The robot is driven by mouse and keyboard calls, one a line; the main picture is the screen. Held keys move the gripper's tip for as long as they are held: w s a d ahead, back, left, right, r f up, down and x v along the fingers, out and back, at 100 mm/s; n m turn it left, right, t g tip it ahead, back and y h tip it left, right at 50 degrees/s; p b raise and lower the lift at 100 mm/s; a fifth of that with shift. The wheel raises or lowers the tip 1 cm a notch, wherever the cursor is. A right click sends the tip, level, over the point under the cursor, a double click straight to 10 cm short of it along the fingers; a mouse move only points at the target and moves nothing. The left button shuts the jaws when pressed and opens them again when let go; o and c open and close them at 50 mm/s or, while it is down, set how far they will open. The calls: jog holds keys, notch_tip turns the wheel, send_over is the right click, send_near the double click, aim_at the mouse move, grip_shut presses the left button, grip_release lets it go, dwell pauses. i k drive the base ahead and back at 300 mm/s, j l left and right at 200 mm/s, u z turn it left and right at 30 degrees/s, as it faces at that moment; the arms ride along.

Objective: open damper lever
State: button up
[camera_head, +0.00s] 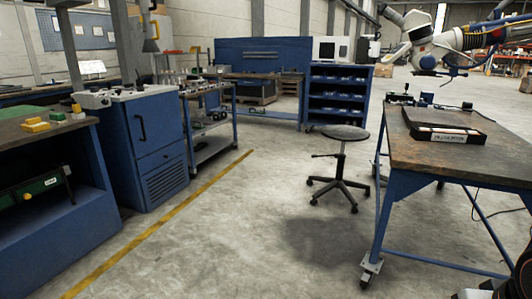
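I cannot pick out a damper lever for certain. I cannot tell whether that arm carries a lever. My gripper cannot be made out; only dark and red parts show at the bottom right corner, and I cannot tell what they are.
A wheeled workbench (440,150) on the right bears a black case (445,134) and small devices. A stool (345,134) stands left of it.

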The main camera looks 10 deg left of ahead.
aim_at(142, 23)
jog(key=i+j+u, duration=0.3)
jog(key=u, duration=0.15)
jog(key=i+j+u, duration=0.5)
jog(key=i+u, duration=0.45)
jog(key=i+j, duration=0.1)
jog(key=i, duration=0.75)
jog(key=i+j, duration=0.15)
jog(key=i, duration=0.7)
jog(key=i+j+z, duration=0.15)
jog(key=i, duration=0.3)
jog(key=i+j+z, duration=0.1)
jog(key=i, duration=0.35)
